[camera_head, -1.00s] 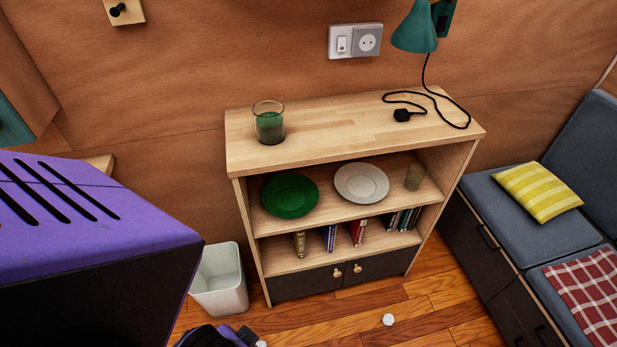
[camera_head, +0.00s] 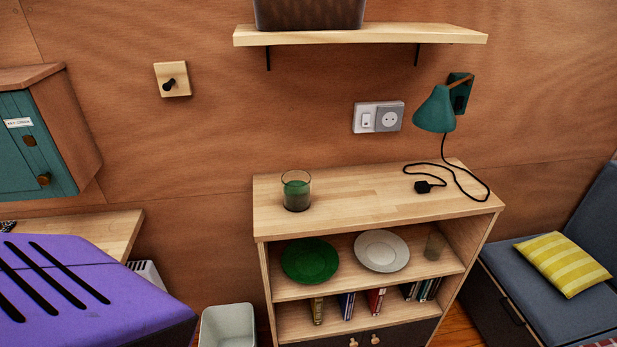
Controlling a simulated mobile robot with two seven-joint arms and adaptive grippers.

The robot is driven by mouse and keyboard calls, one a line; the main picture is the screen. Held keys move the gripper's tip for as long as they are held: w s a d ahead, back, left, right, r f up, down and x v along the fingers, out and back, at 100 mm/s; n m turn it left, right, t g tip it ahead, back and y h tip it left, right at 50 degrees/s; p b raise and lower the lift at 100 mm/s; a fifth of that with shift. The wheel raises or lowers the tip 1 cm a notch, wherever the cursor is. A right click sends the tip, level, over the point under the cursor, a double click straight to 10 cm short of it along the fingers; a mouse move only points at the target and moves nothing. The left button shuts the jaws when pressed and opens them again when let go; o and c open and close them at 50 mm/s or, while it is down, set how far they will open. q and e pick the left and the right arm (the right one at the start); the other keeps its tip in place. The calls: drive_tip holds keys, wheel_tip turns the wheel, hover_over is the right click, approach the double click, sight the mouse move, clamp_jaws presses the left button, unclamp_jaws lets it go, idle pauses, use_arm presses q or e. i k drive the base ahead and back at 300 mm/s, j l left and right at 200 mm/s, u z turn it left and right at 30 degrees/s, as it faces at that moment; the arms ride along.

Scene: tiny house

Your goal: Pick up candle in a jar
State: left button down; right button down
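The candle in a jar (camera_head: 296,192) is a clear glass with green wax inside. It stands upright on the left part of the top of a light wooden shelf unit (camera_head: 360,194). Nothing touches it. Neither of my grippers is in view.
A green plate (camera_head: 310,261), a white plate (camera_head: 381,251) and a glass (camera_head: 434,246) stand on the shelf below. A black cord and plug (camera_head: 423,187) lie on the top at right, under a teal lamp (camera_head: 436,110). A wall shelf (camera_head: 360,36) hangs above. A white bin (camera_head: 228,327) stands at left.

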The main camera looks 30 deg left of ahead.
sight(296, 184)
drive_tip(key=u, duration=1.2)
